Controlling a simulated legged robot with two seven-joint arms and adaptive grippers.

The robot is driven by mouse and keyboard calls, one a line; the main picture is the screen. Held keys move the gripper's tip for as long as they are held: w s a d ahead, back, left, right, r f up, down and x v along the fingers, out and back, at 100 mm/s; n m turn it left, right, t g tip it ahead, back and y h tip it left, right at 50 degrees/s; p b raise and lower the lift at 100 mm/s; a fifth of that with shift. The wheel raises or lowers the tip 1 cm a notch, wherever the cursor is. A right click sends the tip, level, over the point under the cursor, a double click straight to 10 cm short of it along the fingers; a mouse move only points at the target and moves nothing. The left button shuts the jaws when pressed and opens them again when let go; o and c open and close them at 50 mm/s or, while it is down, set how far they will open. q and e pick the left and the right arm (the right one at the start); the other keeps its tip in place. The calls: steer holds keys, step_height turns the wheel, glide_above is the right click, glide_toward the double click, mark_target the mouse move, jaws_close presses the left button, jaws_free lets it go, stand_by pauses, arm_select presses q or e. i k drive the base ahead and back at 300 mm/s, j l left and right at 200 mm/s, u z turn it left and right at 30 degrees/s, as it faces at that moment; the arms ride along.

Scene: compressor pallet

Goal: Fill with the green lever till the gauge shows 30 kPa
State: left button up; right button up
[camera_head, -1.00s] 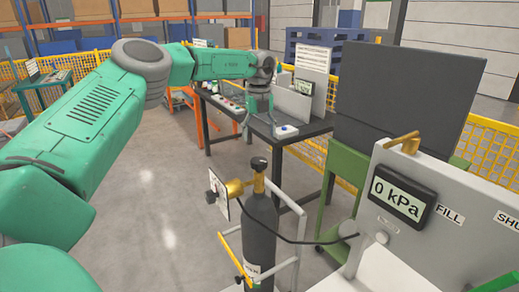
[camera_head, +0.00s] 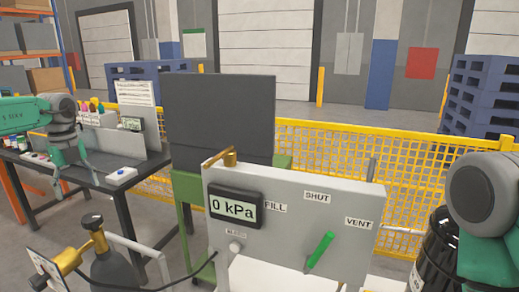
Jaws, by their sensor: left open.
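The green lever (camera_head: 320,249) is on the front of a grey panel (camera_head: 290,235) and tilts up to the right, its tip between the SHUT label (camera_head: 317,197) and the VENT label (camera_head: 358,222). The FILL label (camera_head: 276,206) is left of SHUT. The gauge (camera_head: 234,207) at the panel's left reads 0 kPa. My left gripper (camera_head: 74,190) is open and empty at the far left, in front of the black bench and well away from the lever. My right arm shows at the right edge; its gripper is not in view.
A gas cylinder (camera_head: 113,268) with a brass valve (camera_head: 93,243) stands lower left, with a hose to the panel. A dark board (camera_head: 220,118) stands behind the panel. A black drum (camera_head: 432,255) is at right.

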mark_target(310, 261)
steer(key=k, duration=0.9)
